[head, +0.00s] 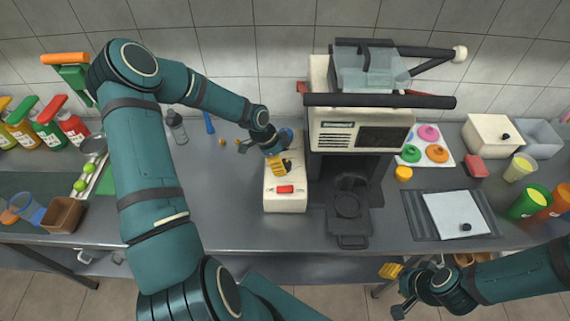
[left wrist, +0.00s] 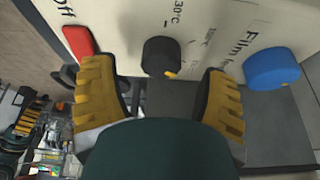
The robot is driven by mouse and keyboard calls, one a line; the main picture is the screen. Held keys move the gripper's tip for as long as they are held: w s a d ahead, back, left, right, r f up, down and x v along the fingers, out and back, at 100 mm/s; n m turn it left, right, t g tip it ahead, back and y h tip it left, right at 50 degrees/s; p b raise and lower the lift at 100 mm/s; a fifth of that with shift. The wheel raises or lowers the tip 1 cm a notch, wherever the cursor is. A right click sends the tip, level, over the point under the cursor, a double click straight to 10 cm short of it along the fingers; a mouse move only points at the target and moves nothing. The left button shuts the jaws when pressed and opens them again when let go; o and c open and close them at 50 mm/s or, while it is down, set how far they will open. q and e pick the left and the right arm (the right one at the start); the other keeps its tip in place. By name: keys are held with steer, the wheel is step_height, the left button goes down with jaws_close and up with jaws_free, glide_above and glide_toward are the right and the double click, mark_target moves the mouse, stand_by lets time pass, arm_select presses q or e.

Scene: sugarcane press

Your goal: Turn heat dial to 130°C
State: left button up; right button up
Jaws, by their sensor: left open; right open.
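A cream control box (head: 285,205) stands on the counter left of the press. Its black heat dial (left wrist: 160,54) shows in the left wrist view, with a yellow pointer mark at its lower edge. Printing beside it reads partly "30°C". A red switch (left wrist: 77,40), marked "Off", lies to its left and a blue knob (left wrist: 272,66), marked "Film", to its right. My left gripper (left wrist: 160,95) is open, its yellow fingers on either side of the dial's position; contact cannot be told. In the head view my left gripper (head: 278,165) covers part of the box top. My right gripper (head: 392,285) is open and empty.
A grey mat with a white sheet (head: 455,212) lies further right. Bottles (head: 48,132) and a brown box (head: 63,214) stand at left.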

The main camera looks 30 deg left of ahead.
arm_select(q)
steer(key=shift+x, duration=1.35)
